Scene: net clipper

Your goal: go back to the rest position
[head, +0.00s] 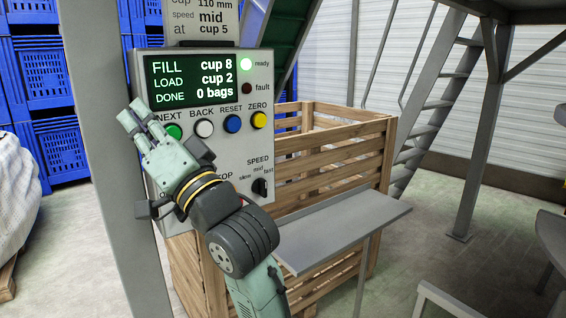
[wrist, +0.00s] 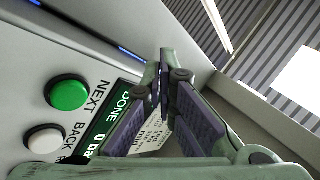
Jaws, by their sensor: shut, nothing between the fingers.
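My gripper (head: 133,118) is raised in front of the left side of the control panel (head: 225,165), its fingers pointing up and left, close to the green NEXT button (head: 172,132). In the wrist view my gripper (wrist: 163,85) has its fingertips together with nothing between them. The green button (wrist: 68,92) and white BACK button (wrist: 45,139) show to the left of the fingers there. The screen (head: 192,80) reads FILL cup 8, LOAD cup 2, DONE 0 bags. My wrist hides the panel's lower left.
A wooden crate (head: 345,150) stands behind and right of the panel, with a grey shelf (head: 345,228) in front. A grey post (head: 100,130) rises left of the panel. Blue crates (head: 55,150) and a white sack (head: 12,190) are at left. Open floor (head: 430,225) lies to the right.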

